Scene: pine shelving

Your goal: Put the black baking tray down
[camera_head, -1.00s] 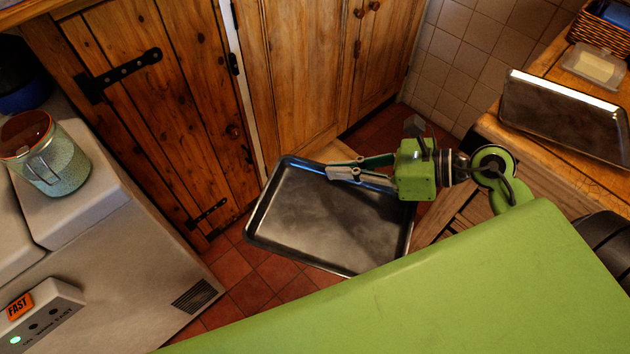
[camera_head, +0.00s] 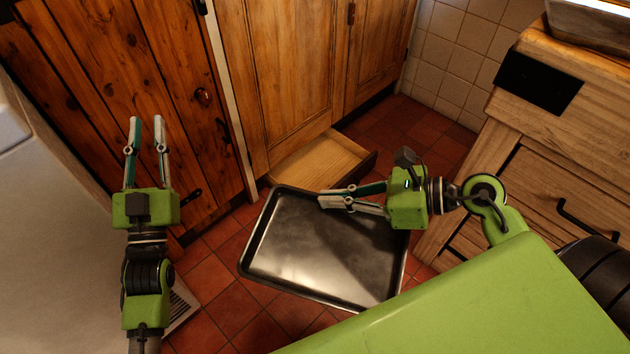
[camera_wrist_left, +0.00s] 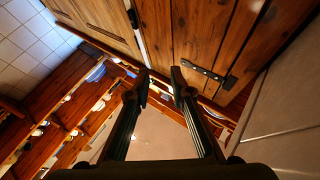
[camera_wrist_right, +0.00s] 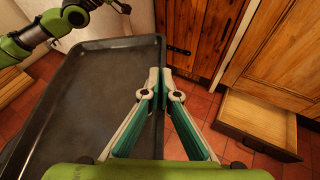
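The black baking tray (camera_head: 320,255), dark metal with a raised rim, is held above the red tiled floor, at the middle of the head view. My right gripper (camera_head: 325,198) is shut on its rim. In the right wrist view the fingertips (camera_wrist_right: 160,80) meet at the rim of the tray (camera_wrist_right: 85,100). My left gripper (camera_head: 147,122) is empty, its two fingers apart, in front of the plank door at the left. Its fingers (camera_wrist_left: 159,76) also stand apart in the left wrist view.
A low wooden drawer (camera_head: 318,163) stands pulled out under the cupboard, just beyond the tray. A wooden unit (camera_head: 560,150) with a dark handle is at the right. A pale appliance (camera_head: 45,240) is at the left. Red floor tiles (camera_head: 225,295) are bare around the tray.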

